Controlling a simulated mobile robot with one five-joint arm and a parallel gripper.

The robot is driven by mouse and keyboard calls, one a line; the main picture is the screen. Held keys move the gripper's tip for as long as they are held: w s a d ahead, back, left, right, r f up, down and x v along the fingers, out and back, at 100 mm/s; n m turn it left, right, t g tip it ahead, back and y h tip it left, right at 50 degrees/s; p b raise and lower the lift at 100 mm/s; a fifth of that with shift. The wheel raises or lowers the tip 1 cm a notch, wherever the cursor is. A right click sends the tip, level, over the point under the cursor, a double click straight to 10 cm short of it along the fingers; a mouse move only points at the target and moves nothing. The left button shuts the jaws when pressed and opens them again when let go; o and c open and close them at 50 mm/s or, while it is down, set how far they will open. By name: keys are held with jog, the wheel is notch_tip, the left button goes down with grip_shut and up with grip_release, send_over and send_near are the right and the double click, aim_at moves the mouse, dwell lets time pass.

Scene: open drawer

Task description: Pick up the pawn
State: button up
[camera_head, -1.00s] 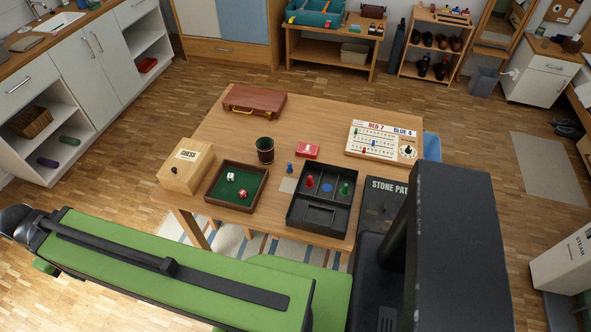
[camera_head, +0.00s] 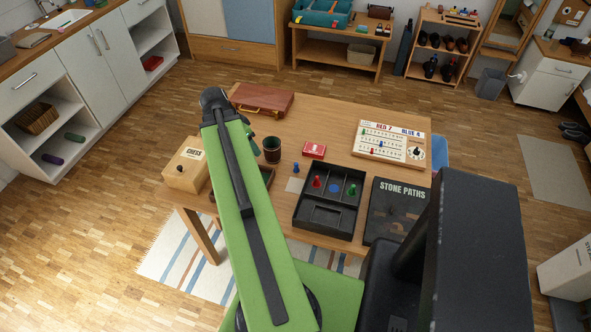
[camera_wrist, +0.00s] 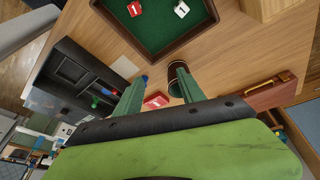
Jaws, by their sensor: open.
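A small blue pawn (camera_head: 295,168) stands on the wooden table, behind the black tray. In the wrist view a bit of blue (camera_wrist: 145,78) shows beside the left finger's tip, mostly covered. A red pawn (camera_head: 317,182) and a green pawn (camera_head: 352,190) stand in compartments of the black tray (camera_head: 327,216). My gripper (camera_wrist: 162,77) has its two green fingers spread apart with nothing held between them. In the head view my arm reaches over the table's left part, and the gripper is partly hidden behind it, left of the dark cup (camera_head: 272,143).
The dice tray (camera_wrist: 157,58) is largely hidden by my arm in the head view. Around it are a chess box (camera_head: 182,173), a brown case (camera_head: 262,98), a red card box (camera_head: 314,150), a scoreboard (camera_head: 390,146) and a Stone Paths box (camera_head: 391,221).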

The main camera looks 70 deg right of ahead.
aim_at(295, 164)
jog(key=s+d+m+g, duration=0.1)
jog(key=s+d+m, duration=0.35)
jog(key=s, duration=0.45)
jog(key=shift+n, duration=0.25)
jog(key=b+x, duration=0.7)
jog(key=x, duration=0.1)
jog(key=b+x, duration=0.4)
jog(key=shift+w+d+b, duration=0.3)
jog(key=shift+w+d, duration=0.05)
jog(key=shift+s+f, duration=0.1)
jog(key=shift+f, duration=0.05)
jog(key=shift+d, duration=0.1)
jog(key=b+x, duration=0.5)
jog(key=shift+s, duration=0.15)
jog(key=shift+c, duration=0.5)
grip_shut()
